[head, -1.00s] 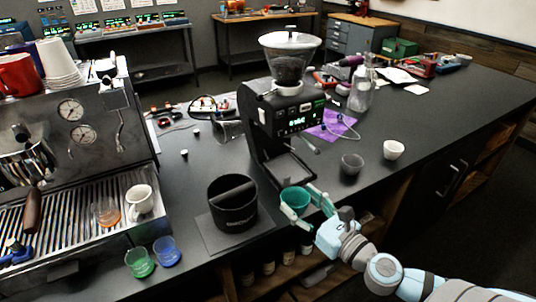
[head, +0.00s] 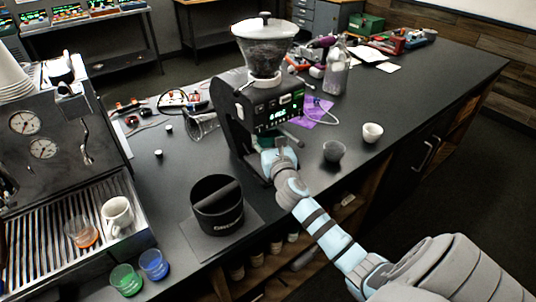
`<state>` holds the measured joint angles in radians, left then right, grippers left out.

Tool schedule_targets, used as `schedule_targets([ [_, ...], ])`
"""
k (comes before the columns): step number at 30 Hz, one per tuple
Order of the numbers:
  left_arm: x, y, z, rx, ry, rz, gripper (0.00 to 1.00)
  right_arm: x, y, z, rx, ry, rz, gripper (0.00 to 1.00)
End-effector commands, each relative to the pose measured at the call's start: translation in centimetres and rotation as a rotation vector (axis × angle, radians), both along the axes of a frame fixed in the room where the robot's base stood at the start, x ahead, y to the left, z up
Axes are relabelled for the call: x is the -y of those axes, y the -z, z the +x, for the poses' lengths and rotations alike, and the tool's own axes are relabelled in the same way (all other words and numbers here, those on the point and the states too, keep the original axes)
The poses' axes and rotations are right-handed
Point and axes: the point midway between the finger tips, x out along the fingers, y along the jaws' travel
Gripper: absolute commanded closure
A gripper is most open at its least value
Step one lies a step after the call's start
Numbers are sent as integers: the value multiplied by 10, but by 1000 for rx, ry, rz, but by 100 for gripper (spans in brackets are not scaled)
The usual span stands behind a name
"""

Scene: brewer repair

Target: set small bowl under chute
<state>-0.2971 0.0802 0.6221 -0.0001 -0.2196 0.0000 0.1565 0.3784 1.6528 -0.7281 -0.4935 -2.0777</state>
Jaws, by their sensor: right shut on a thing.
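The black grinder (head: 268,112) with a clear bean hopper stands on the dark counter. My right gripper (head: 279,148) reaches in at the front of the grinder, below its lit panel and over its base. It is shut on a small teal bowl, which is mostly hidden behind the gripper and wrist. I cannot tell whether the bowl rests on the grinder's base or exactly how it lines up with the chute. My left gripper is out of view.
A black knock box (head: 217,207) stands left of my right arm. A dark grey cup (head: 334,151) and a white cup (head: 372,132) stand to its right. A green glass (head: 126,280) and a blue glass (head: 154,265) stand near the espresso machine (head: 62,170).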

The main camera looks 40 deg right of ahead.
Motion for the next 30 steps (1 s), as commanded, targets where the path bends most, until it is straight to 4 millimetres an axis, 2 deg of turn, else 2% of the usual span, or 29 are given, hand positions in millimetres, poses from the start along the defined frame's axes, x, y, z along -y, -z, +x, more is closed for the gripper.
schedule_targets([
  [1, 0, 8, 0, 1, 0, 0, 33, 0, 11, 1, -1, 1, 0, 97],
  [5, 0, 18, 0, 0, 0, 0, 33, 1, 27, 0, -1, 2, -2, 97],
  [11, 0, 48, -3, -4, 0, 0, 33, 1, 71, -1, -2, 3, -1, 97],
  [18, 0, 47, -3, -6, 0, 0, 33, 1, 71, 3, -1, 2, -1, 97],
  [19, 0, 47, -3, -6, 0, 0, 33, 1, 71, 3, -1, 3, -1, 42],
  [22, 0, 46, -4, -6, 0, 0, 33, 1, 71, 3, -1, 3, -1, 26],
  [23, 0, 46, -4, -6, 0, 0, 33, 1, 71, 3, -1, 3, -1, 23],
  [30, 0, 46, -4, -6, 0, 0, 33, 1, 70, 3, 0, 3, -1, 23],
])
